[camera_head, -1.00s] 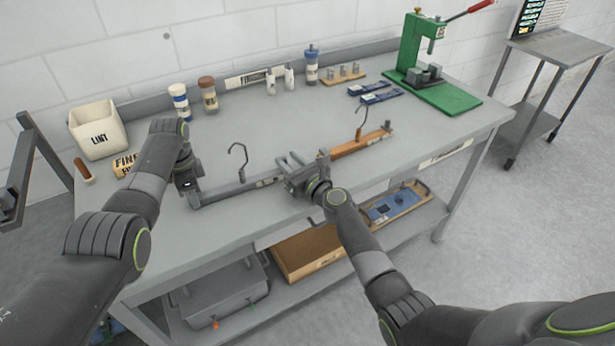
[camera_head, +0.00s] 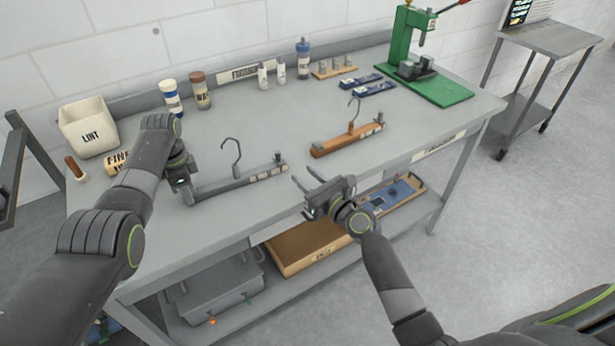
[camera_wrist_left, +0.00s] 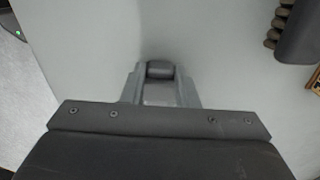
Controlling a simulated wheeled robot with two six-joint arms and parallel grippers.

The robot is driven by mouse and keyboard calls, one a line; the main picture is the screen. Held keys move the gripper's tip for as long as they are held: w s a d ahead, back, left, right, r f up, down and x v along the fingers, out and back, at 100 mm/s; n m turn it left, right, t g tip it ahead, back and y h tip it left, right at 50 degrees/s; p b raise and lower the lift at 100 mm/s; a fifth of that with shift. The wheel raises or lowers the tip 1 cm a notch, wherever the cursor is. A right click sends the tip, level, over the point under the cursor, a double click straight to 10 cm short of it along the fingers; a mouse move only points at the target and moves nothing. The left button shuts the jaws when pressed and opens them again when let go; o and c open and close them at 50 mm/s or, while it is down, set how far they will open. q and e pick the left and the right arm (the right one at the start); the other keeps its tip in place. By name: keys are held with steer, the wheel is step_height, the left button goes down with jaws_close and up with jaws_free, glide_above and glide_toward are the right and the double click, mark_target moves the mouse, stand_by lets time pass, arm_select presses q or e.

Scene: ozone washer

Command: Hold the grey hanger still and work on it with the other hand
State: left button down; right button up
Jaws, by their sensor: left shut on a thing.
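The grey hanger (camera_head: 240,181) lies along the left part of the bench, with a dark hook standing up from its middle. My left gripper (camera_head: 187,196) is shut on its left end; in the left wrist view the hanger end (camera_wrist_left: 160,70) sits between the fingers. My right gripper (camera_head: 304,178) is off to the right of the hanger, near the bench's front edge. Its two fingers are apart with nothing between them. A brown wooden hanger (camera_head: 346,139) with a hook lies farther right, apart from both grippers.
A white LINT bin (camera_head: 88,128), a small brown brush (camera_head: 76,168) and several bottles (camera_head: 201,90) stand along the back left. Blue trays (camera_head: 366,88) and a green press (camera_head: 430,80) are at the back right. The bench middle behind the hangers is clear.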

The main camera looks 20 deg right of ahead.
arm_select(q)
steer(key=c, duration=1.1)
jaws_free()
steer(key=shift+o, duration=0.2)
steer(key=shift+r, duration=0.15)
